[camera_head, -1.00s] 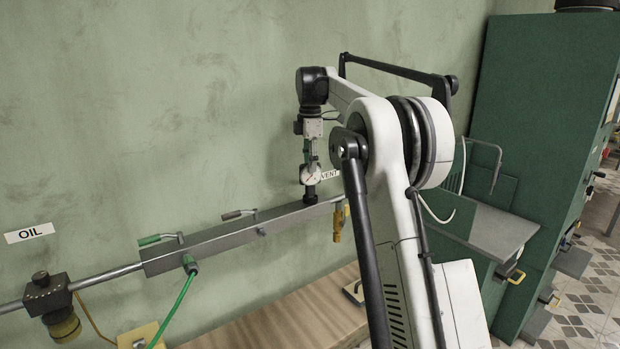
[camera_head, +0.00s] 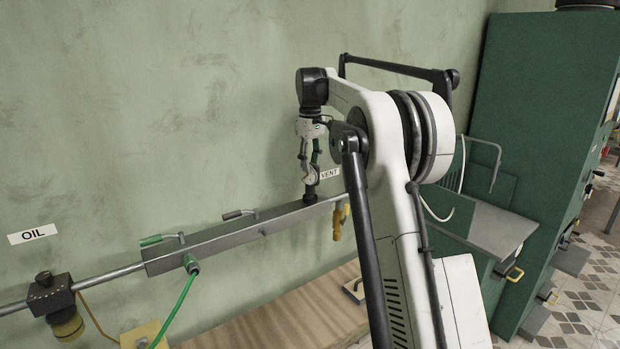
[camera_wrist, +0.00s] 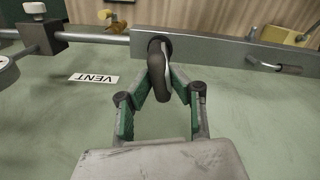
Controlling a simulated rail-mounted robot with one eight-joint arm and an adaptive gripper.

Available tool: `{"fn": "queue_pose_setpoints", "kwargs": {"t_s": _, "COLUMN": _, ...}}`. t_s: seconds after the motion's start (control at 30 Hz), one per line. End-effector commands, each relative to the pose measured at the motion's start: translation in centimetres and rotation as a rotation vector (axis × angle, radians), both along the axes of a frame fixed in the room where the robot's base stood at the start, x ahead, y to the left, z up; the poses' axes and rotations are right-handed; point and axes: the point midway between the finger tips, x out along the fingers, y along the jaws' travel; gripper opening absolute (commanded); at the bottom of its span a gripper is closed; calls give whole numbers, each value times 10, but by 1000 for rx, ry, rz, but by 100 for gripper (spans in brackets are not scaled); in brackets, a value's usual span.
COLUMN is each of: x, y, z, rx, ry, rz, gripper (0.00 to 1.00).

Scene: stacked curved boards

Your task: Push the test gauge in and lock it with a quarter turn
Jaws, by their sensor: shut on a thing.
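The test gauge (camera_head: 311,174) stands upright with its black stem (camera_head: 309,193) down at the grey manifold bar (camera_head: 220,236), near the bar's right end. In the wrist view the gauge (camera_wrist: 158,66) shows nearly edge-on as a dark rounded body in front of the bar (camera_wrist: 215,50). My gripper (camera_head: 308,165) comes from above and is shut on the gauge, its green-sided fingers on either side of it; it also shows in the wrist view (camera_wrist: 164,90). The joint between stem and bar is too small to judge.
A VENT label (camera_head: 329,173) is on the wall right of the gauge. Green (camera_head: 160,239) and grey (camera_head: 238,214) lever handles and a green hose (camera_head: 176,303) are on the bar. A yellow fitting (camera_head: 338,222) hangs at its right end. A wooden bench (camera_head: 275,315) lies below.

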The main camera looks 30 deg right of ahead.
Motion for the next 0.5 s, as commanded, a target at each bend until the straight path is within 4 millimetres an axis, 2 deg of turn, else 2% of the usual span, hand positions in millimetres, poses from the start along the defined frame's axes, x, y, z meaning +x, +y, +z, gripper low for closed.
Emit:
{"fn": "queue_pose_setpoints", "kwargs": {"t_s": 0.33, "x": 0, "y": 0, "z": 0, "rx": 0, "ry": 0, "rz": -276, "gripper": 0}}
{"fn": "queue_pose_setpoints", "kwargs": {"t_s": 0.37, "x": 0, "y": 0, "z": 0, "rx": 0, "ry": 0, "rz": -272, "gripper": 22}}
{"fn": "queue_pose_setpoints", "kwargs": {"t_s": 0.5, "x": 0, "y": 0, "z": 0, "rx": 0, "ry": 0, "rz": -269, "gripper": 40}}
